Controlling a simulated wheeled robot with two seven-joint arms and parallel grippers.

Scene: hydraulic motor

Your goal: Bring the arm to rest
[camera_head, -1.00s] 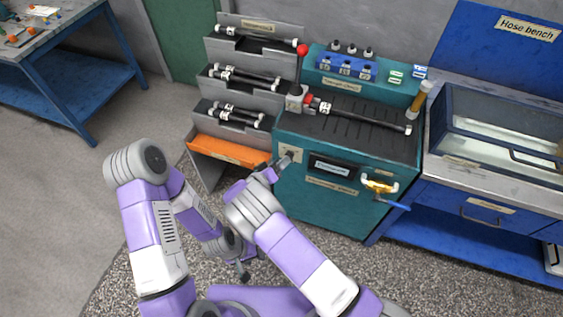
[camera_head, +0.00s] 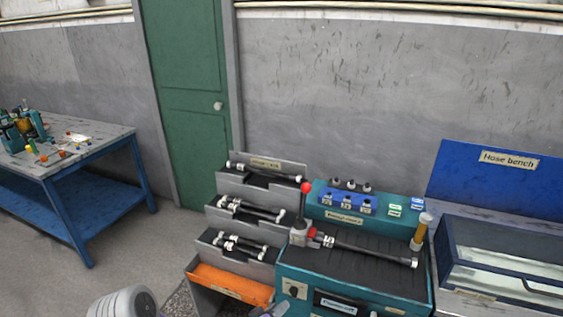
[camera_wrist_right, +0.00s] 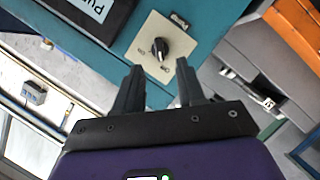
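My right gripper (camera_wrist_right: 159,70) is open and empty in the right wrist view, its two dark fingers apart. It faces a black knob (camera_wrist_right: 160,48) on a beige plate on the teal test bench, with the knob ahead of the gap between the fingers. I cannot tell the exact distance, but the fingers do not hold it. In the head view only a sliver of my right gripper or wrist (camera_head: 270,311) shows at the bottom edge, below the knob plate (camera_head: 293,289). My left gripper is out of view; a grey link of mine shows at bottom left.
The teal bench (camera_head: 400,296) carries a black hose (camera_head: 370,251) and a red-knobbed lever (camera_head: 306,188). A hose rack (camera_head: 228,182) with an orange tray (camera_head: 232,284) stands left of it. The blue hose bench (camera_head: 490,195) is right. A blue table (camera_head: 70,172) stands far left.

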